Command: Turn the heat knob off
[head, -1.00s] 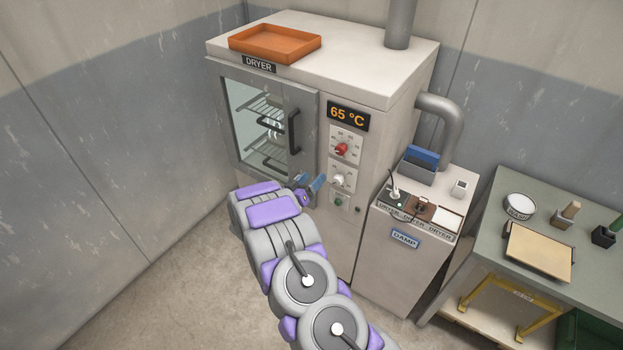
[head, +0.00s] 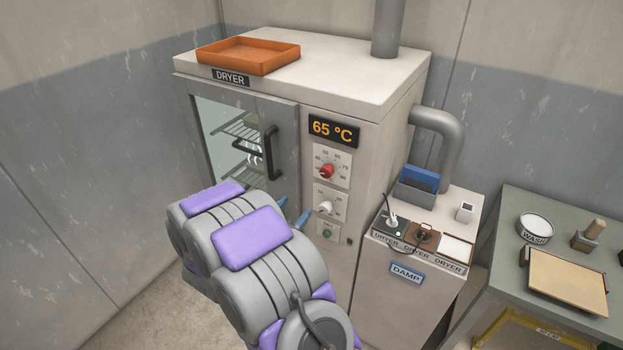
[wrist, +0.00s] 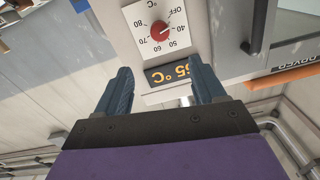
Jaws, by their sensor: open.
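The red heat knob (head: 326,171) sits on a white dial plate on the dryer's front, below the display (head: 333,131) reading 65 °C. In the wrist view, turned upside down, the red knob (wrist: 159,30) has marks for OFF and 40 to 80 °C around it. A pale mark shows on the knob; its exact setting is too small to read. My gripper (head: 293,212) is left of and below the knob in the head view, mostly hidden behind my arm. In the wrist view my gripper (wrist: 165,84) is open and empty, its blue fingers apart from the knob.
A white knob (head: 325,208) and a green button (head: 327,232) are below the red knob. The door handle (head: 269,153) juts out to the left. An orange tray (head: 247,57) lies on the dryer. A cabinet labelled DAMP (head: 406,273) and a workbench stand to the right.

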